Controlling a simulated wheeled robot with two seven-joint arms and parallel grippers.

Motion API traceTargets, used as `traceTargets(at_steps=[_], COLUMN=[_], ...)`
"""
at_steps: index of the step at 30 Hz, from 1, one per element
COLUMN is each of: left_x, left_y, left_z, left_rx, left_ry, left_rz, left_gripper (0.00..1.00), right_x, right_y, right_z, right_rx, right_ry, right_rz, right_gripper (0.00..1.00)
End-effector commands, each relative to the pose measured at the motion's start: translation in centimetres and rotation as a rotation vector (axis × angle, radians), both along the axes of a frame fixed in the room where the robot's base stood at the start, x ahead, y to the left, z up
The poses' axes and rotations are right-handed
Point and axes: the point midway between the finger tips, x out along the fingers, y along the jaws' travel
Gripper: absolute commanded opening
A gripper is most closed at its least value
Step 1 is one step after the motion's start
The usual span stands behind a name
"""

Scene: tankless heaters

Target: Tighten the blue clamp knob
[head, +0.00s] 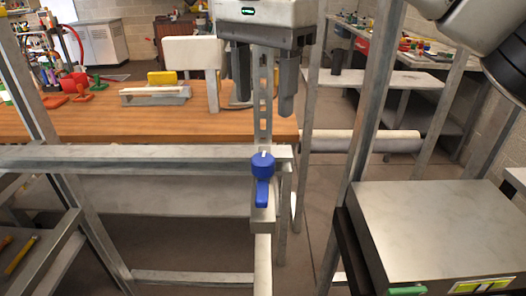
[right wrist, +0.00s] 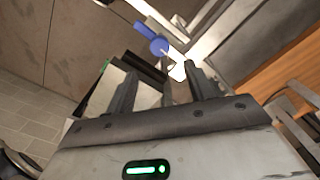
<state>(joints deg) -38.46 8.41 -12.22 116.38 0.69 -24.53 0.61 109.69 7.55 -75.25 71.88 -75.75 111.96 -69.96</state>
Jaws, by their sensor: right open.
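The blue clamp knob (head: 263,165) has a round head with a white mark on top and a handle pointing down toward the viewer. It sits on a grey metal frame (head: 150,156), at the joint near its right end. My right gripper (head: 265,110) hangs above the knob in the head view, fingers pointing down, open and empty, apart from the knob. In the right wrist view the knob (right wrist: 158,46) lies beyond the spread fingertips (right wrist: 162,68), not between them. My left gripper is out of view.
A wooden workbench (head: 150,122) with tools stands behind the frame. A metal-topped box (head: 440,225) is at the lower right. Upright metal posts (head: 365,105) rise right of the knob. A shelf with a hammer (head: 20,255) is at the lower left.

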Motion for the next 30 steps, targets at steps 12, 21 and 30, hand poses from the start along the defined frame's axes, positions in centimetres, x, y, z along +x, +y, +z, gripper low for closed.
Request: traceTargets(at_steps=[12, 21, 30], left_x=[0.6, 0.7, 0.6], left_y=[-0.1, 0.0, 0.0], left_z=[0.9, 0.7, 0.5], left_rx=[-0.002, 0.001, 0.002], left_ry=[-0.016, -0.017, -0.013], left_rz=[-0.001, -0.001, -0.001], left_gripper=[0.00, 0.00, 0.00], right_x=[-0.1, -0.1, -0.1], right_y=[0.0, 0.1, 0.1], right_z=[-7.9, -9.5, -9.5], right_rx=[0.001, 0.003, 0.003], right_ry=[0.002, 0.000, 0.000], right_rz=[0.001, 0.001, 0.001], right_gripper=[0.54, 0.54, 0.23])
